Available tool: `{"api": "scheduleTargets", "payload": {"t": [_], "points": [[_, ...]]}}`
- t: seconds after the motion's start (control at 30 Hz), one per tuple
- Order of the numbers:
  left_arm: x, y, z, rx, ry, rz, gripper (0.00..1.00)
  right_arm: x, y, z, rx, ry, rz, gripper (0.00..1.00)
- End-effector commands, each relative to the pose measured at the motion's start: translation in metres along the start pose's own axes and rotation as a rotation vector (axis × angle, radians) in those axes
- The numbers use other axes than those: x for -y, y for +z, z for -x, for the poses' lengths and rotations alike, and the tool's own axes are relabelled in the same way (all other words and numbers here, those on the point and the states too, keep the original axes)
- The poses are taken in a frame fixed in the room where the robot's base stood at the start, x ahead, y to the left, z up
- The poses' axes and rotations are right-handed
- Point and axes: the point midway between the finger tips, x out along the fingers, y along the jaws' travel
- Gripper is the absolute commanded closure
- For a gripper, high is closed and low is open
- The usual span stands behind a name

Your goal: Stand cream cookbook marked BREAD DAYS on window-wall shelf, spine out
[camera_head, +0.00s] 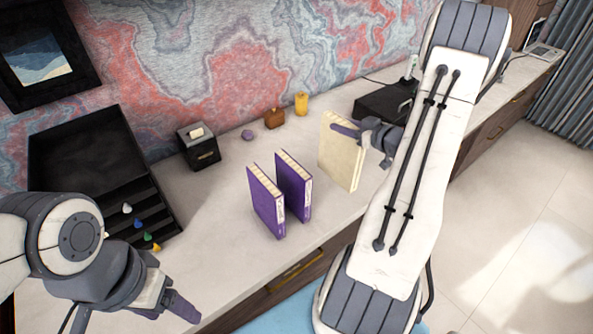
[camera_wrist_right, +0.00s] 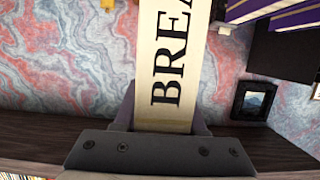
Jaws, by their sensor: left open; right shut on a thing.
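The cream cookbook (camera_head: 338,158) is upright and slightly tilted at the right of the two purple books in the head view. My right gripper (camera_head: 370,136) is shut on its upper right part. I cannot tell whether its lower edge touches the desk. In the right wrist view, the cookbook's spine (camera_wrist_right: 172,60) shows large black letters "BREA" between the fingers of my right gripper (camera_wrist_right: 166,124); the rest of the title is cut off. My left gripper (camera_head: 178,304) is open and empty at the lower left, near the desk's front edge. I cannot identify the window-wall shelf in the head view.
Two purple books (camera_head: 266,203) (camera_head: 294,186) stand on the pale desk top (camera_head: 215,240). A black tiered organizer (camera_head: 90,160) is at the left, beside a small black box (camera_head: 199,146). A dark box (camera_head: 386,104) stands behind my right gripper. A grey curtain (camera_head: 565,80) hangs far right.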

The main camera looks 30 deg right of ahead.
Motion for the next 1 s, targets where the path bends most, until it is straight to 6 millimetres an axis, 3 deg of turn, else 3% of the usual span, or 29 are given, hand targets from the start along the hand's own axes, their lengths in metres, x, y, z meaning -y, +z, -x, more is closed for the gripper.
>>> {"api": "scheduleTargets", "payload": {"t": [0.13, 0.27, 0.7, 1.0], "points": [[0.0, 0.0, 0.003, 0.0, 0.0, 0.0, 0.3, 0.0, -0.002, -0.004, -0.004, 0.003, -0.001, 1.0], [-0.001, 0.0, 0.007, 0.0, 0.0, 0.0, 0.3, 0.01, 0.003, -0.021, -0.002, -0.001, -0.002, 1.0], [-0.002, -0.002, 0.031, 0.0, 0.0, 0.001, 0.3, 0.052, 0.028, -0.101, -0.004, 0.001, 0.0, 1.0], [-0.003, -0.002, 0.037, 0.0, 0.0, 0.002, 0.3, 0.058, 0.04, -0.116, -0.004, 0.005, -0.001, 1.0]]}}
